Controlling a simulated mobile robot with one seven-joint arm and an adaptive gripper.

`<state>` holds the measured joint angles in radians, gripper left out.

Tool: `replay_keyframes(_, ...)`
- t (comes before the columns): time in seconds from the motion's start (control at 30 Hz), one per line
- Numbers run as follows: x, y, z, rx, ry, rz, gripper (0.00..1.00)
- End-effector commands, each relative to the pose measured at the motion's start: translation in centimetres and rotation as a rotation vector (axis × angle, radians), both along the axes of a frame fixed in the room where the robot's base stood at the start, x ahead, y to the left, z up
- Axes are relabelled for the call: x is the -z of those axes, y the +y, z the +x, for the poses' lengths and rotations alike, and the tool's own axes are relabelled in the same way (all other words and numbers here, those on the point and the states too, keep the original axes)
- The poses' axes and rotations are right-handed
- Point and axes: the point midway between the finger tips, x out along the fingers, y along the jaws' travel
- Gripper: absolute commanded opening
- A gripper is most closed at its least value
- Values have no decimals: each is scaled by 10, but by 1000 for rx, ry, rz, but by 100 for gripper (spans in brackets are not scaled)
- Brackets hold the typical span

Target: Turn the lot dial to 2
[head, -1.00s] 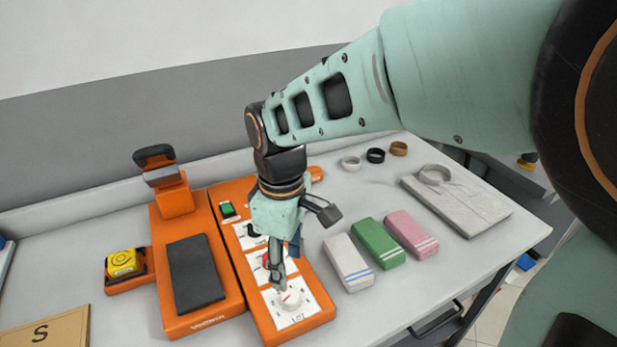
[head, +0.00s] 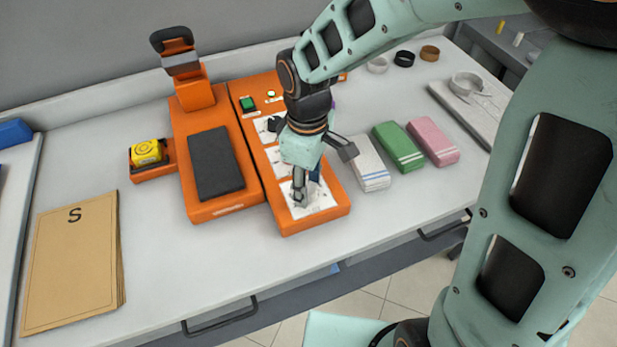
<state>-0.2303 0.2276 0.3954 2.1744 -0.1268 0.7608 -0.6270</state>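The orange control panel (head: 323,210) lies on the table with several white-faced dials along it. The lot dial's white plate (head: 325,199) is at its front end. The dial itself is mostly hidden behind my fingers, and its pointer and markings cannot be read. My gripper (head: 299,199) points down over this plate, with its fingertips at the dial. I cannot tell whether the fingers are closed on the dial or just around it.

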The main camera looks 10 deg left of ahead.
Motion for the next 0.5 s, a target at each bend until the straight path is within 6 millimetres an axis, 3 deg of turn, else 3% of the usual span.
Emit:
replay_keyframes(0.03, 0, 0, 0, 0, 0, 0, 34)
replay_keyframes(0.3, 0, 0, 0, 0, 0, 0, 4)
replay_keyframes(0.5, 0, 0, 0, 12, 0, 0, 4)
